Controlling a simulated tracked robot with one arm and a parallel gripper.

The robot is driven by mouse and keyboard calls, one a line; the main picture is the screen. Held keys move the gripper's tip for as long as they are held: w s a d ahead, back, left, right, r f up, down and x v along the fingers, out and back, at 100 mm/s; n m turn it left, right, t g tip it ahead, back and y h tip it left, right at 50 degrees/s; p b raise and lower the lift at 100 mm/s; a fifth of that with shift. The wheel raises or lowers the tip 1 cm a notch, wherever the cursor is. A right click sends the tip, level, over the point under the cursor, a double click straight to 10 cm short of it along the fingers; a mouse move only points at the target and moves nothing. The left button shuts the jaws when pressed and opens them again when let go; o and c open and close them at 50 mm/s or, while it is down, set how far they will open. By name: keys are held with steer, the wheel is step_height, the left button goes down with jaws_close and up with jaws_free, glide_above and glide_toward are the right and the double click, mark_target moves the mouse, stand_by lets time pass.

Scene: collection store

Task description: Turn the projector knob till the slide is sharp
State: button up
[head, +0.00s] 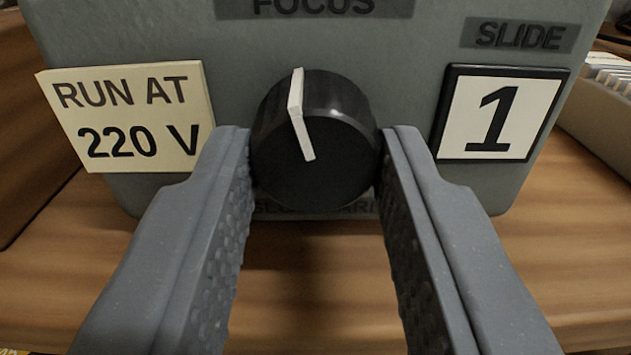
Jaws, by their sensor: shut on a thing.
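The projector (420,50) is a grey-green box whose front face fills the upper part of the head view. Its black round knob (335,170) sits in the middle, under the label FOCUS. A white pointer line (299,110) on the knob points up and slightly left. My gripper (316,155) is shut on the knob, one finger touching its left side and one its right. A slide window (490,113) at right reads 1. The projected slide picture is not in view, so its sharpness does not show.
A cream note (128,115) on the projector's left reads RUN AT 220 V. The projector stands on a wooden surface (540,235). A tray of white cards or slides (607,100) is at far right. Lettering below the knob is mostly hidden.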

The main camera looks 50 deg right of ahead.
steer(key=shift+w+a+r, duration=0.1)
steer(key=shift+m, duration=1.9)
steer(key=o, duration=1)
steer(key=shift+c, duration=0.2)
steer(key=shift+p, duration=0.3)
steer(key=b+v, duration=0.3)
steer(key=v, duration=1)
steer(key=shift+s+a+b, duration=0.25)
steer(key=shift+b, duration=0.05)
